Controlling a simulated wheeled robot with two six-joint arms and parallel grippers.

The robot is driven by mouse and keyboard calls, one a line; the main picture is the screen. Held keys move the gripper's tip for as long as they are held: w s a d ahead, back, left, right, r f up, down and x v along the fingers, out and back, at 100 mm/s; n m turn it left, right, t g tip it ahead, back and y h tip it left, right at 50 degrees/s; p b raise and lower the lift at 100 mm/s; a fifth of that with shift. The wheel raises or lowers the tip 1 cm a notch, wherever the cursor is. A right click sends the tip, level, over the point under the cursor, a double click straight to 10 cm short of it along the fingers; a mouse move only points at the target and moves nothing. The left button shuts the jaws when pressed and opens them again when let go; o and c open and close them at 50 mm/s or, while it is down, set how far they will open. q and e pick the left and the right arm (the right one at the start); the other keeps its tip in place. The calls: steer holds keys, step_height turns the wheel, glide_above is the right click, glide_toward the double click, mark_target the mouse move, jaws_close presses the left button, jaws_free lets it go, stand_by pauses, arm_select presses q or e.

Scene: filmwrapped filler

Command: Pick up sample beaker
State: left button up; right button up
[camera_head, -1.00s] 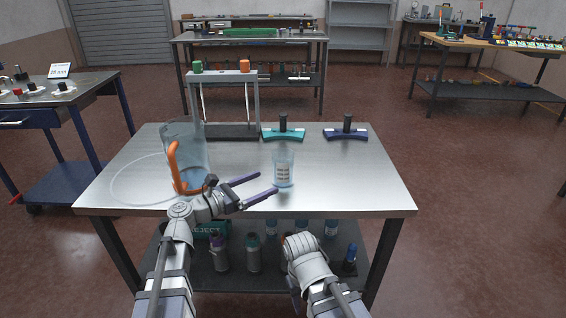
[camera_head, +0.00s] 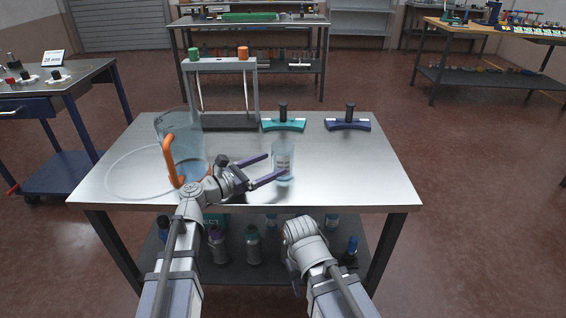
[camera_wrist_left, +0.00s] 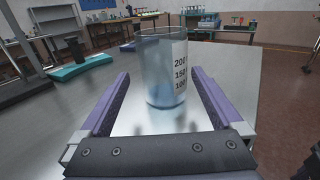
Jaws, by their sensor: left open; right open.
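The sample beaker (camera_head: 283,162) is a clear, bluish glass with a white graduated label, standing upright on the metal table (camera_head: 340,178). My left gripper (camera_head: 277,166) is open, with its purple fingers pointing at the beaker. In the left wrist view the beaker (camera_wrist_left: 162,72) stands between and ahead of the two fingers, apparently not gripped. Whether a finger touches it I cannot tell. My right gripper (camera_head: 291,262) is low in front of the table; its fingers are mostly hidden by its wrist.
A large clear jug (camera_head: 180,135) with an orange handle and a tube loop stands left. A grey frame (camera_head: 222,66) with green and orange knobs stands behind. Teal (camera_head: 284,125) and blue (camera_head: 348,125) tools lie at the back. The table's right side is clear.

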mark_target(283, 157)
arm_select(q)
steer(key=x, duration=0.3)
steer(key=r+x, duration=0.1)
steer(key=x, duration=0.1)
steer(key=shift+d+p, duration=0.25)
steer(key=shift+p, duration=0.15)
steer(key=shift+s, duration=0.1)
steer(key=c, duration=1.4)
steer(key=shift+c, duration=0.3)
step_height(283, 157, up, 10)
steer(key=p, duration=1)
